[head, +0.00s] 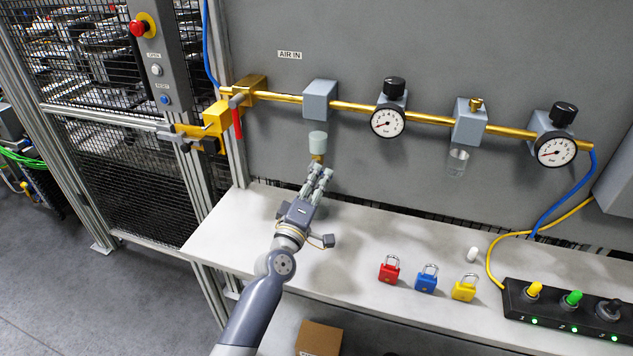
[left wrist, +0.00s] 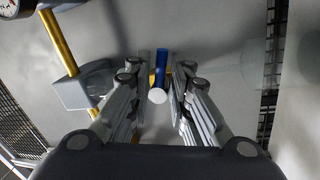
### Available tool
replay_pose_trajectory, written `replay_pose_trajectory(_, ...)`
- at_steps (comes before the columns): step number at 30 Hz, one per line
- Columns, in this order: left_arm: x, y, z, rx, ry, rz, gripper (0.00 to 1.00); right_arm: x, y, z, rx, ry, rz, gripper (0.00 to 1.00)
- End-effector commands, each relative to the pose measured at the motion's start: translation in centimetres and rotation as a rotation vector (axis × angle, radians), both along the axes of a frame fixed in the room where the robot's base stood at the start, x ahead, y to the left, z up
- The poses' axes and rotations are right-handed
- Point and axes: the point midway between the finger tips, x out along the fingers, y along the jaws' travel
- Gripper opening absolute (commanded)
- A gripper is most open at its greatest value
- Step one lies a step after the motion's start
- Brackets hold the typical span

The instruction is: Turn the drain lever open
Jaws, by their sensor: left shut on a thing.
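The filter unit has a grey block (head: 320,100) on the brass pipe, with a translucent bowl (head: 318,141) below it. A small brass drain fitting (head: 318,158) hangs under the bowl. My left gripper (head: 321,170) reaches up just below this fitting, and its fingers hide what they hold in the head view. In the left wrist view, my left gripper (left wrist: 159,88) has a finger on each side of a short blue drain lever (left wrist: 161,66). A white round end (left wrist: 158,96) shows between the fingers. The gripper is shut on the lever. My right gripper is not in view.
Two pressure gauges (head: 387,122) (head: 556,150) sit along the pipe. A red-handled valve (head: 237,121) is at left. Red (head: 389,270), blue (head: 427,279) and yellow (head: 464,288) padlocks stand on the bench (head: 350,283), near a switch box (head: 565,312). The bench's left part is clear.

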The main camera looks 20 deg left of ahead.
Motion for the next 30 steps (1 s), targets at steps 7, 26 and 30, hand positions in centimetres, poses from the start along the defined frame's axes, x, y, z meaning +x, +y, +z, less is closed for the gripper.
replay_pose_trajectory(7, -0.02, -0.21, 0.41, -0.18, 0.007, 0.0, 0.0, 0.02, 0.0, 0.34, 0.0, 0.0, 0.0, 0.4)
replay_pose_trajectory(26, -0.01, -0.21, 0.7, -0.327, 0.013, 0.001, 0.0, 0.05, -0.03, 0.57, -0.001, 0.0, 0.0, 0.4)
replay_pose_trajectory(30, -0.01, -0.21, 0.7, -0.326, 0.013, 0.001, 0.0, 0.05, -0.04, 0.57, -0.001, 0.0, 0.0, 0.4)
